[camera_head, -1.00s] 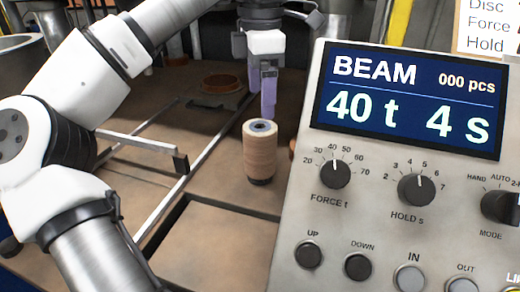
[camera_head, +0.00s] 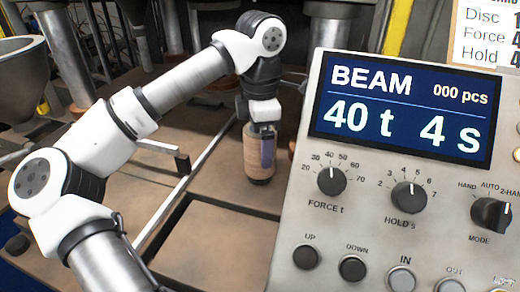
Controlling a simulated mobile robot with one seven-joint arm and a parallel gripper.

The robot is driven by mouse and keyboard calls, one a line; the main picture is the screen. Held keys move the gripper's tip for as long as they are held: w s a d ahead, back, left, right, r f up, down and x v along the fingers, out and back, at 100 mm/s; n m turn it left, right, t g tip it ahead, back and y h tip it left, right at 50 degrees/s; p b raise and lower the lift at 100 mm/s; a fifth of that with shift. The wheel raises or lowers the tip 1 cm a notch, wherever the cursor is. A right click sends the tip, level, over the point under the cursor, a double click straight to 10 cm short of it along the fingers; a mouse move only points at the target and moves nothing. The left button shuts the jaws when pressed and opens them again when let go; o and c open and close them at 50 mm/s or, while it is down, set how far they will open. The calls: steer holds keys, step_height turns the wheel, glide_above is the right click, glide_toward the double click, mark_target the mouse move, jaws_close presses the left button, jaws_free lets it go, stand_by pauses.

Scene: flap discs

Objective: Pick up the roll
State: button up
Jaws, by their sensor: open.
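The roll (camera_head: 254,168), a tan cylinder with a dark bottom end, stands upright on the brown work surface, left of the control panel. My gripper (camera_head: 264,152) points down at the roll's upper part, and its purple finger covers the roll's right front side. The jaws are open. Only one finger shows clearly, and the roll's top is hidden by the gripper. I cannot tell whether the finger touches the roll.
The control panel (camera_head: 325,205), showing 40 t and 4 s, stands close on the right. A metal rail (camera_head: 190,178) and a recessed frame lie left of the roll. A grey metal bowl or hopper (camera_head: 22,75) is at the far left.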

steer(key=c, duration=1.4)
steer(key=shift+r, duration=0.1)
